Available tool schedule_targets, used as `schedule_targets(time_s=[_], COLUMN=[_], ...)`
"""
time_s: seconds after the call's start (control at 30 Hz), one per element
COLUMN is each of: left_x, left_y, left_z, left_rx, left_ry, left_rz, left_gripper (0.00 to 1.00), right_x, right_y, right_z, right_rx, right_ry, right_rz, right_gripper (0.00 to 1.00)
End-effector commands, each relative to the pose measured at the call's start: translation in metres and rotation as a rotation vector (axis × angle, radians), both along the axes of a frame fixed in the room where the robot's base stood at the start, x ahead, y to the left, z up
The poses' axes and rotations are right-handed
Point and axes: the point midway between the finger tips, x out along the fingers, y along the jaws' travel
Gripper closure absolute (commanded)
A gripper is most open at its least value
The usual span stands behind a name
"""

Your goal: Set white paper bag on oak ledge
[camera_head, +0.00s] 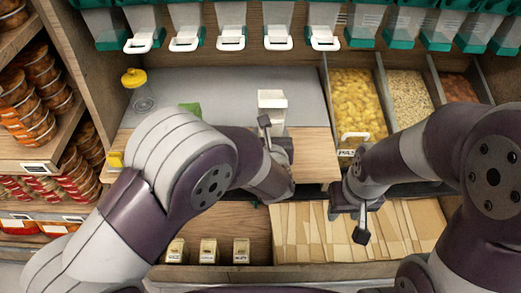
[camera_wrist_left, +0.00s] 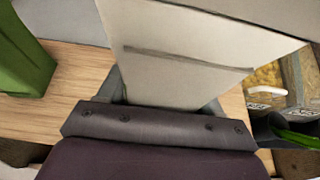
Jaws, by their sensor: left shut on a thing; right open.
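The white paper bag (camera_head: 272,104) stands roughly upright at the back edge of the oak ledge (camera_head: 312,153), in front of a grey panel. My left gripper (camera_head: 274,134) is shut on the bag's near side. In the left wrist view the pale bag (camera_wrist_left: 185,62) fills the middle between the jaws, with a dark crease across it, and the oak ledge (camera_wrist_left: 235,108) shows beneath. I cannot tell whether the bag's base touches the ledge. My right gripper (camera_head: 349,218) is open and empty, above the brown paper bags and right of the ledge.
A green object (camera_head: 190,109) is left of the bag, partly behind my left arm. A yellow-lidded jar (camera_head: 135,80) stands farther left. Bins of pasta (camera_head: 357,100) and grains (camera_head: 410,98) lie to the right. Brown paper bags (camera_head: 300,238) fill the shelf below. White-handled dispensers (camera_head: 278,42) hang above.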

Motion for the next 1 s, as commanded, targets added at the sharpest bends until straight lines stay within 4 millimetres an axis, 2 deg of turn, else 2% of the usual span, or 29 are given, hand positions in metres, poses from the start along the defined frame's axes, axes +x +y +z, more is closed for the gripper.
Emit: schedule_targets(time_s=[0.1,0.2,0.27,0.47,0.87,0.9,0.97,1.0], left_x=[0.016,0.022,0.023,0.023,0.023,0.022,0.022,0.022], left_y=[0.020,0.027,0.028,0.027,0.027,0.027,0.027,0.027], left_z=[-0.016,-0.021,-0.025,-0.060,-0.066,-0.065,-0.064,-0.064], left_rx=[-0.001,-0.001,-0.001,0.000,-0.002,-0.002,-0.001,-0.001], left_ry=[-0.001,-0.002,-0.001,0.001,-0.002,-0.001,-0.001,-0.001], left_rz=[0.003,0.000,-0.001,-0.002,-0.002,-0.001,-0.002,-0.002], left_gripper=[0.80,0.80,0.80,0.80,0.80,0.26,0.10,0.10], right_x=[0.000,0.000,0.000,0.000,0.000,0.000,0.000,0.000], right_y=[0.000,0.000,0.000,0.000,0.000,0.000,0.000,0.000], right_z=[-0.005,-0.006,-0.007,-0.014,-0.019,-0.018,-0.017,-0.017], right_rx=[0.000,0.000,0.000,0.000,0.000,0.000,0.000,0.000], right_ry=[0.000,0.000,0.000,0.000,0.000,0.000,0.000,0.000], right_rz=[0.000,0.000,0.000,0.000,0.000,0.000,0.000,0.000], right_gripper=[0.57,0.57,0.57,0.57,0.57,0.57,0.57,0.57])
